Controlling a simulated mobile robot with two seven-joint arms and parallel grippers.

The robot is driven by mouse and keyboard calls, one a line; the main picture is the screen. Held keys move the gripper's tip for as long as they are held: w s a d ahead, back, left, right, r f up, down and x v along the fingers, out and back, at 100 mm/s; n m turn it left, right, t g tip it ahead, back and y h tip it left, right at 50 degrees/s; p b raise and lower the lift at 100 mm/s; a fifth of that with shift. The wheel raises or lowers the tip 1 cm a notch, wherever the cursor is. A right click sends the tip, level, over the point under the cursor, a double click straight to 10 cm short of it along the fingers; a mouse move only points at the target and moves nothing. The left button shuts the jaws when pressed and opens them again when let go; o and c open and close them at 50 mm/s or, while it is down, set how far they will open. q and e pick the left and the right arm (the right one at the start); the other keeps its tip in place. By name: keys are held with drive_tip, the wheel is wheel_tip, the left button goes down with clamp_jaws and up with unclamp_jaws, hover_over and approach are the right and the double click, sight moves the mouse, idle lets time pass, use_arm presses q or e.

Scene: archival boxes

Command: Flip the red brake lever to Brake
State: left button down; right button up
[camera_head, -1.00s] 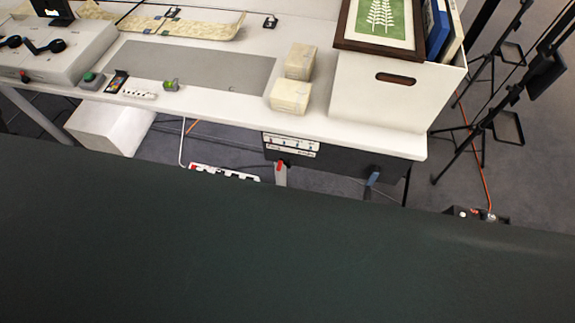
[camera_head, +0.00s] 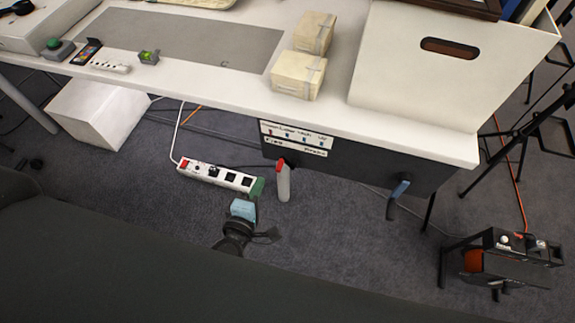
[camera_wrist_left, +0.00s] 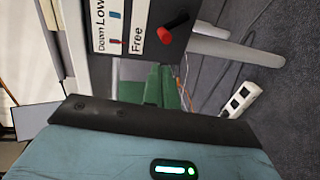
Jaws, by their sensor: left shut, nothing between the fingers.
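The red lever (camera_head: 281,164) is on the dark panel (camera_head: 345,165) under the table's front edge, with a pale grey bar hanging below it. In the left wrist view the lever (camera_wrist_left: 173,27) is a red grip with a dark end, beside the word "Free" on the label (camera_wrist_left: 137,32). My left gripper (camera_head: 257,187) is low and left of the lever, apart from it. Its green fingers (camera_wrist_left: 163,88) are shut and empty, pointing toward the panel. The label strip (camera_head: 295,139) is on the panel's upper left. My right gripper is not in view.
A blue lever (camera_head: 400,189) hangs from the panel farther right. A power strip (camera_head: 215,175) lies on the carpet behind my left gripper. The white table (camera_head: 330,110) overhangs the panel, carrying small boxes (camera_head: 299,75) and a large white box (camera_head: 440,90). Black equipment (camera_head: 500,262) stands at right.

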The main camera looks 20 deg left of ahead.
use_arm(q)
drive_tip(key=b+x, duration=0.1)
drive_tip(key=x, duration=0.6)
drive_tip(key=shift+w, duration=0.45)
drive_tip(key=shift+w+f, duration=0.15)
drive_tip(key=shift+w, duration=0.45)
drive_tip(key=shift+d+b, duration=0.45)
drive_tip(key=shift+d, duration=2.15)
drive_tip(key=s+a, duration=0.2)
drive_tip(key=s, duration=0.5)
drive_tip(key=shift+p, duration=0.35)
drive_tip(key=shift+a, duration=0.1)
